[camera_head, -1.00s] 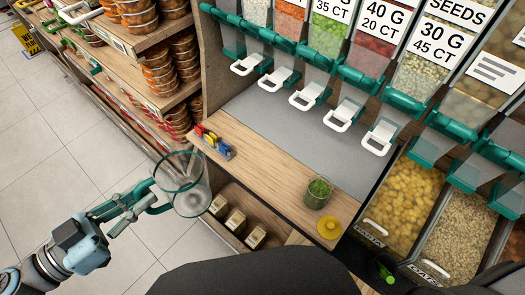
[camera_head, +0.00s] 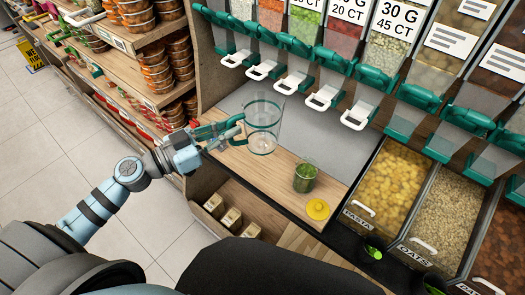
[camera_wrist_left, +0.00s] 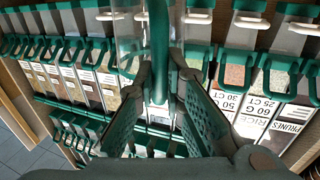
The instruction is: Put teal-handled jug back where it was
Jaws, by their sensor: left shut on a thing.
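The clear jug (camera_head: 263,118) with a teal handle and teal base ring is above the left part of the counter in the head view, roughly upright and seemingly empty. My left gripper (camera_head: 238,130) is shut on its handle from the left. In the left wrist view the teal handle (camera_wrist_left: 158,50) stands between the two fingers (camera_wrist_left: 165,85). I cannot tell whether the jug's base touches the counter. My right gripper is not in view.
The wooden counter (camera_head: 276,190) has a grey strip (camera_head: 315,140) along its back. A small glass with green contents (camera_head: 305,177) and a yellow disc (camera_head: 317,209) stand to the jug's right. Dispensers with white handles (camera_head: 294,81) hang behind. Stacked tubs (camera_head: 180,60) are on shelves at the left.

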